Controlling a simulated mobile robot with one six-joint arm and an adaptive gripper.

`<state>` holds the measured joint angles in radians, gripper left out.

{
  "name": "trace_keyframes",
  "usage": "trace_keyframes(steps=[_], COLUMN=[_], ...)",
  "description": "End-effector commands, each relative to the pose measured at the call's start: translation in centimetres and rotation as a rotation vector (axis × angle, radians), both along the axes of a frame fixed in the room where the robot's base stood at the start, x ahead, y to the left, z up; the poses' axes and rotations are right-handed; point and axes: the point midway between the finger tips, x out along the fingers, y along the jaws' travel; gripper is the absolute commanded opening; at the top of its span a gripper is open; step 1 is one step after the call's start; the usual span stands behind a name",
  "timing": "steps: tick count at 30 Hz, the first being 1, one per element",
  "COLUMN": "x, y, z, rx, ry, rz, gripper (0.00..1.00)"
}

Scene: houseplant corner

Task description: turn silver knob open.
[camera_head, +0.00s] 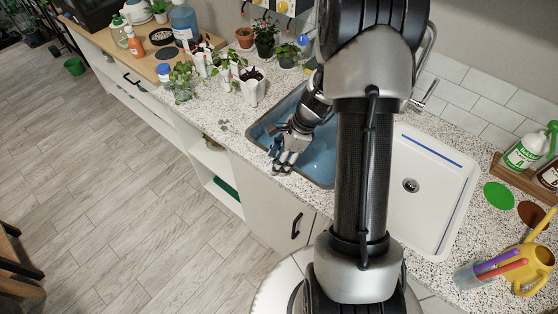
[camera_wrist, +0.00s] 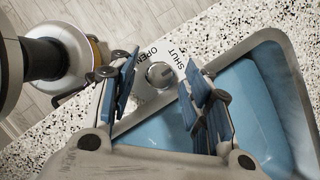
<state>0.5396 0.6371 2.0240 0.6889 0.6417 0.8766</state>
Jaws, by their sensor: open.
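The silver knob (camera_wrist: 160,75) is round and sits on a pale plate (camera_wrist: 167,50) at the sink's edge in the wrist view. The plate has the words OPEN, left of the knob's top, and SHUT, to its right. My gripper (camera_wrist: 163,80) is open, with one blue-padded finger on each side of the knob and a gap to it on both sides. In the head view my gripper (camera_head: 282,160) is over the front edge of the blue sink (camera_head: 320,165); the knob is hidden there. I cannot tell which word the knob points to.
A white basin (camera_head: 420,200) with a drain lies right of my arm. Potted plants (camera_head: 265,40) and white pots (camera_head: 250,88) stand behind and left of the sink. A yellow watering can (camera_head: 535,262) and cup of pens are at the right. Speckled counter (camera_wrist: 225,35) surrounds the plate.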

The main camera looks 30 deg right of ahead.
Motion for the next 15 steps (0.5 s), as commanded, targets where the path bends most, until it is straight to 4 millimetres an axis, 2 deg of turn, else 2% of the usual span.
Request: trace_keyframes(steps=[7,15], x=[0.02,0.02], y=[0.05,0.03], z=[-0.04,-0.04], rx=[0.0,0.0], ry=[0.0,0.0], rz=[0.0,0.0], gripper=[0.45,0.27])
